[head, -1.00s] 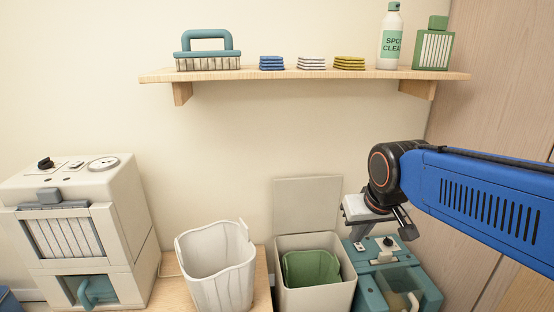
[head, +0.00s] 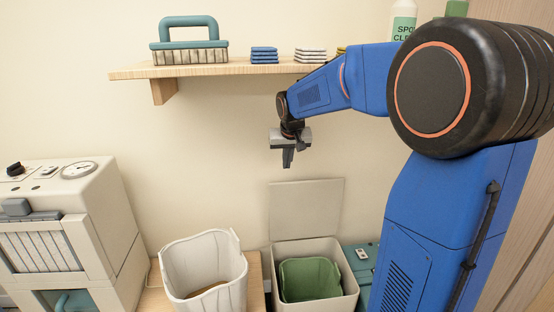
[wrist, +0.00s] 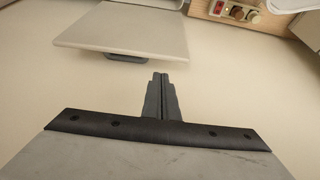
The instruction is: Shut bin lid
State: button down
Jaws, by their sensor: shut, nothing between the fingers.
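The bin (head: 356,290) is a cream square box, low in the head view, with a green container (head: 310,279) inside. Its flat lid (head: 306,208) stands open, upright near the wall behind the bin. My gripper (head: 287,160) is above the lid's top edge in the head view, apart from it, with its fingers pointing down. In the wrist view the gripper (wrist: 161,80) is shut and empty. A pale flat panel (wrist: 125,28), which looks like the lid, is at the upper left there, with a grey handle (wrist: 126,58) at its edge.
A wooden shelf (head: 220,68) with a brush (head: 189,42) and folded cloths is on the wall above. A white wavy basket (head: 205,270) stands left of the bin, and a teal machine (head: 364,257) stands right, partly behind my arm. A cream cabinet (head: 70,225) is far left.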

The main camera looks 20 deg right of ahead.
aim_at(285, 184)
jog(key=x, duration=1)
jog(key=shift+s+a+f, duration=0.15)
jog(key=shift+f, duration=0.1)
jog(key=shift+r, duration=0.15)
jog(key=shift+f, duration=0.25)
jog(key=shift+s, duration=0.2)
dwell(0.3)
jog(key=shift+s+a+r, duration=0.15)
jog(key=shift+s+a, duration=0.1)
jog(key=shift+s, duration=0.6)
